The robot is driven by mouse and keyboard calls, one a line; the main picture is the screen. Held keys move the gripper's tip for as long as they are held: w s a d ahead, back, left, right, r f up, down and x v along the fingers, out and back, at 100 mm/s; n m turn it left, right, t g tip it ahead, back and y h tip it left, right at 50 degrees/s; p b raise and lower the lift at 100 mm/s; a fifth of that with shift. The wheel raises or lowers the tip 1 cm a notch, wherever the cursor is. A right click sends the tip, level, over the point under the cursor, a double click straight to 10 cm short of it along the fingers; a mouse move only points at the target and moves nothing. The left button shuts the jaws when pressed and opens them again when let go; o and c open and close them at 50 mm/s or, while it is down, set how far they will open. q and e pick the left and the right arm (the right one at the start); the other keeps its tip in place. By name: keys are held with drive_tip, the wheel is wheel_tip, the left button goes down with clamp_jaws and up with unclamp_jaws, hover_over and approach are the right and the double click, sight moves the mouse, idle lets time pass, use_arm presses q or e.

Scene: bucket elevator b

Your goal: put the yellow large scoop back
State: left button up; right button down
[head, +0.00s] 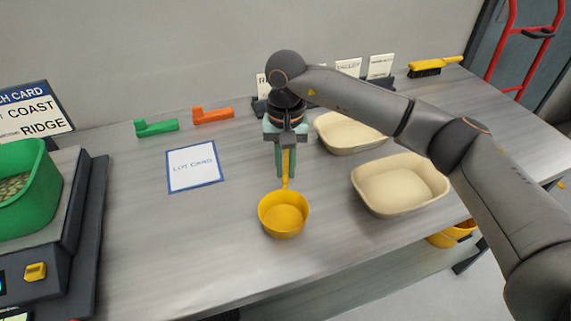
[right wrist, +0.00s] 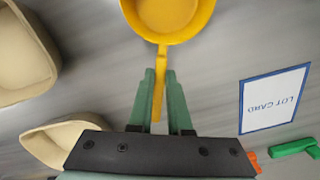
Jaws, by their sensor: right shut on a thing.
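The yellow large scoop (head: 284,215) is in the middle of the bench in the head view, its round bowl toward the front edge and its handle pointing back. My right gripper (head: 283,172) is shut on the scoop's handle, its green fingers on either side of it. In the right wrist view the scoop (right wrist: 168,15) shows its bowl at the top, with the handle between the fingertips (right wrist: 161,78). I cannot tell whether the bowl touches the bench. My left gripper is not in view.
Two cream bowls (head: 400,184) (head: 345,133) stand right of the scoop. A lot card (head: 194,167) lies left. A green bin (head: 28,188) sits on a scale at far left. A yellow container (head: 452,235) hangs below the front edge.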

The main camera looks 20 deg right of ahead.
drive_tip(key=shift+f, duration=0.1)
drive_tip(key=c, duration=0.8)
unclamp_jaws()
drive_tip(key=shift+c, duration=0.2)
drive_tip(key=shift+r, duration=0.3)
wheel_tip(320, 180, up, 12)
drive_tip(key=shift+w+f, duration=0.15)
drive_tip(key=shift+w, duration=0.1)
